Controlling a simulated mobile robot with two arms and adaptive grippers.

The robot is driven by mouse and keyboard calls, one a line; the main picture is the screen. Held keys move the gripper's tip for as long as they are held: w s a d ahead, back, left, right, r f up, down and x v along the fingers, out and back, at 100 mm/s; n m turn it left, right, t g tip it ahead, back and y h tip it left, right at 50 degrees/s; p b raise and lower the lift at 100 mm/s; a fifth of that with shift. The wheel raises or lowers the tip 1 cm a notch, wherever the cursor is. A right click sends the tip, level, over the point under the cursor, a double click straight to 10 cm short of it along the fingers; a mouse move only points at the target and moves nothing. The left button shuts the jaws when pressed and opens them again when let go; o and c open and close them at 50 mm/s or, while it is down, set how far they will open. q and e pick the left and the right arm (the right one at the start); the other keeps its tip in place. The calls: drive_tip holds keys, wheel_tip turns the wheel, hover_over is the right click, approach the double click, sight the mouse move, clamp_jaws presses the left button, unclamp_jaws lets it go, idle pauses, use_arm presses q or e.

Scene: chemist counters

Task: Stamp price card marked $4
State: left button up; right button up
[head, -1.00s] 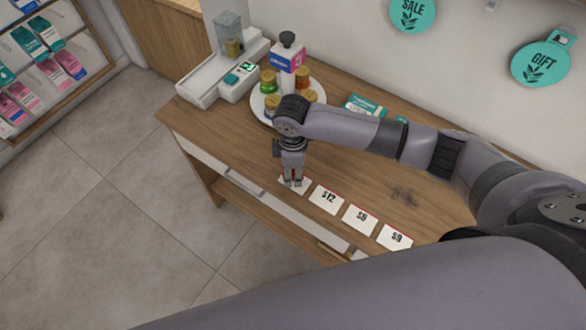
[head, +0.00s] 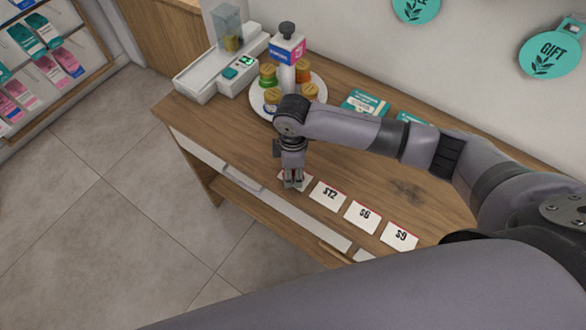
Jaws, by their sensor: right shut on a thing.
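A row of white price cards with red edges lies along the counter's front: one reads $12 (head: 328,195), one $6 (head: 362,216), one $9 (head: 399,236). The leftmost card (head: 301,187) is mostly hidden under my right gripper (head: 293,183), so its price cannot be read. A further card (head: 363,256) is partly hidden by my arm. My right gripper points down at the leftmost card, shut on a small dark red thing that is mostly hidden between the fingers. I cannot tell whether it touches the card. My left gripper is out of view.
A white scale-like device (head: 205,78) stands at the back left. Teal boxes (head: 364,103) lie near the wall. The wooden counter (head: 215,130) is bare at left.

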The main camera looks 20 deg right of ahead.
drive_tip(key=shift+f, duration=0.55)
idle(0.4)
drive_tip(key=shift+s+f, duration=0.1)
idle(1.9)
wheel_tip(320, 180, up, 5)
drive_tip(key=p, duration=0.6)
drive_tip(key=shift+r, duration=0.2)
drive_tip(key=shift+r+p, duration=0.65)
drive_tip(key=shift+r, duration=0.25)
